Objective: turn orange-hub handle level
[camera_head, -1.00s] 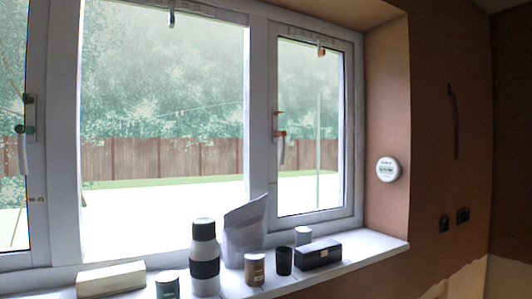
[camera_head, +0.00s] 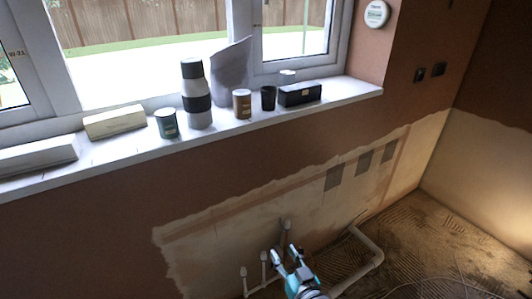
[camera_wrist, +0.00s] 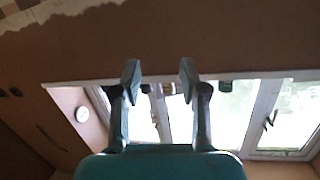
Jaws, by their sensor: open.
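The orange-hub handle cannot be made out in either current view; the body camera cuts off the upper windows. My gripper (camera_head: 288,258) is low in the body view, in front of the wall below the sill. Its fingers are apart with nothing between them. In the wrist view my gripper (camera_wrist: 160,78) shows two spread fingers pointing at the wall and window, which appear upside down. A small window handle (camera_wrist: 268,122) shows at the right of that view; its hub colour is unclear.
The white sill (camera_head: 225,130) carries a grey-black bottle (camera_head: 196,95), a teal cup (camera_head: 166,123), a brown can (camera_head: 242,104), a black box (camera_head: 300,94) and a pale box (camera_head: 114,121). White pipes (camera_head: 362,260) rise near the floor. A round white device (camera_head: 376,14) is on the wall.

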